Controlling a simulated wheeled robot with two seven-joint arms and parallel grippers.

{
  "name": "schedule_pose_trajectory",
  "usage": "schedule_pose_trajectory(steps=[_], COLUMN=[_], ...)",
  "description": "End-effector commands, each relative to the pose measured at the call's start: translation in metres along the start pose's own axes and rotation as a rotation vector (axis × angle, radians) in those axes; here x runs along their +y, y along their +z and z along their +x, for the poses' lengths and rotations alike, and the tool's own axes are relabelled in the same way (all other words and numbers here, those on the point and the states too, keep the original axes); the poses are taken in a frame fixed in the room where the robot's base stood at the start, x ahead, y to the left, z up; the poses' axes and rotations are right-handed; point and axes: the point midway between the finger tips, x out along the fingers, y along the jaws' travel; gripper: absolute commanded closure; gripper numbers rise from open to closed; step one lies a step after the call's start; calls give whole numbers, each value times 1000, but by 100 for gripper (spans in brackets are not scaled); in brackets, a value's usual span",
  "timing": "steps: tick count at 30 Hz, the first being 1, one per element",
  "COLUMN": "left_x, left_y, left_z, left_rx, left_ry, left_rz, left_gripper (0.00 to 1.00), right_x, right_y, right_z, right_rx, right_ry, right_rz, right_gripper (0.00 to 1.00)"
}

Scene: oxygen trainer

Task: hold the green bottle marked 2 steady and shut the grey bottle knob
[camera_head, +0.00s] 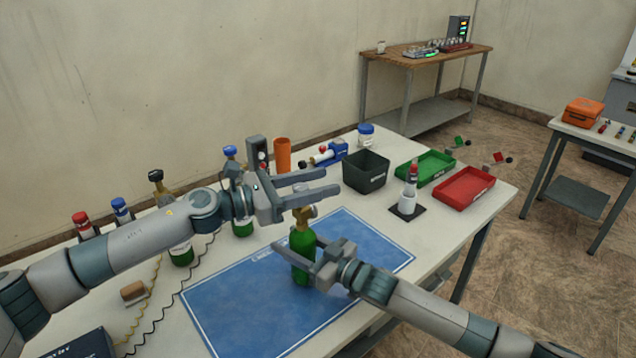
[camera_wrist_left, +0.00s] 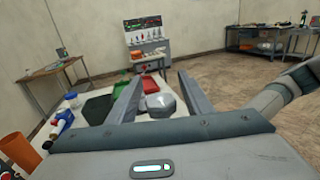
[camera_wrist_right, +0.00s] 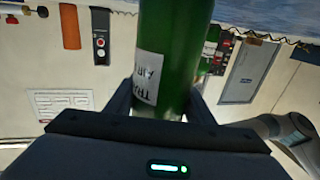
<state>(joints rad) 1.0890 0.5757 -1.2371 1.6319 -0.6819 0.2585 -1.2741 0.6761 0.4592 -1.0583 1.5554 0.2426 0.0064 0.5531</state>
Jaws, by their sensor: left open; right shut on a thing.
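The green bottle (camera_head: 301,243) is upright over the blue mat, with a brass valve on top. My right gripper (camera_head: 305,257) is shut around its body from the right. The right wrist view shows the green body (camera_wrist_right: 175,50) and part of a white label between the fingers; no number 2 is readable. My left gripper (camera_head: 328,182) is open and level, at the bottle's top. In the left wrist view a rounded grey piece (camera_wrist_left: 161,104), apparently the grey knob, sits between the open fingers. Whether they touch it I cannot tell. The knob is mostly hidden in the head view.
Other bottles with red, blue and black tops stand left, partly behind my left arm. A dark bin (camera_head: 366,172), green tray (camera_head: 424,168), red tray (camera_head: 463,189) and orange cylinder (camera_head: 282,156) stand behind. The blue mat (camera_head: 245,310) is clear in front.

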Motion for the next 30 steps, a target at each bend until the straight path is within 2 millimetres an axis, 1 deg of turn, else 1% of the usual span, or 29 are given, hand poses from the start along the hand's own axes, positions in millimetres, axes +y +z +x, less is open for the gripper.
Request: schedule_pose_trajectory(steps=[5, 8, 11, 21, 24, 27, 30], left_x=[1, 1, 1, 1, 1, 1, 0], left_y=[0, -1, -1, -1, -1, -1, 0], left_z=[-7, -16, -30, -89, -103, -112, -118], left_rx=[0, 1, 1, 1, 1, 1, 0], left_ry=[1, 2, 3, 2, 2, 1, 0], left_rz=[0, 0, -1, -1, -2, -1, -1], left_gripper=[54, 54, 54, 54, 54, 54, 54], right_x=[0, 0, 0, 0, 0, 0, 0], right_y=[1, 1, 1, 1, 1, 1, 1], right_z=[0, 0, 0, 0, 0, 0, 0], right_rx=[-1, -1, -1, -1, -1, -1, -1], right_ry=[0, 0, 0, 0, 0, 0, 0], right_rz=[2, 2, 2, 2, 2, 2, 2], right_gripper=[97, 97, 97, 97, 97, 97, 97])
